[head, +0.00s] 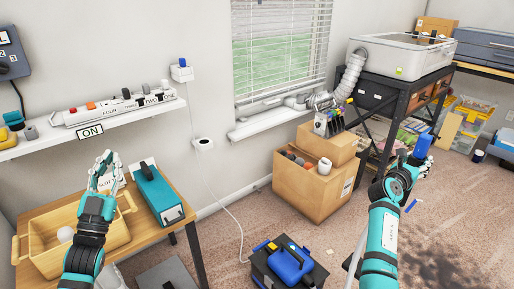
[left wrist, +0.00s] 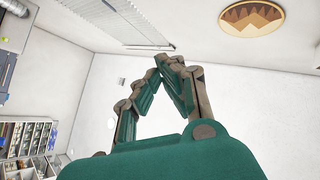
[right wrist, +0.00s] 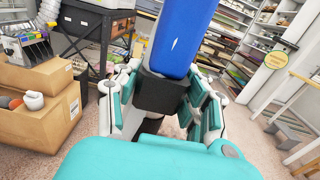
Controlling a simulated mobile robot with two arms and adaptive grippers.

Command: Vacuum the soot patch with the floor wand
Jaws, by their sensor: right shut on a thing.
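My right gripper (head: 408,172) is shut on the blue-topped handle (head: 423,144) of what appears to be the floor wand. In the right wrist view the blue handle (right wrist: 178,40) rises from a black collar between the fingers. The rest of the wand is mostly hidden by my arm and gripper. A dark smudged area, apparently the soot patch (head: 436,266), lies on the carpet at the lower right, beside my right forearm. My left gripper (head: 104,163) is raised over the table's yellow tray; its fingertips meet, with nothing between them, in the left wrist view (left wrist: 168,62).
A blue-and-black machine (head: 290,266) stands on the floor at bottom centre. A cardboard box (head: 310,190) and a black rack (head: 378,95) line the wall. The wooden table (head: 165,228) bears a yellow tray (head: 45,262) and a teal case (head: 157,192). Carpet between box and soot is mostly clear.

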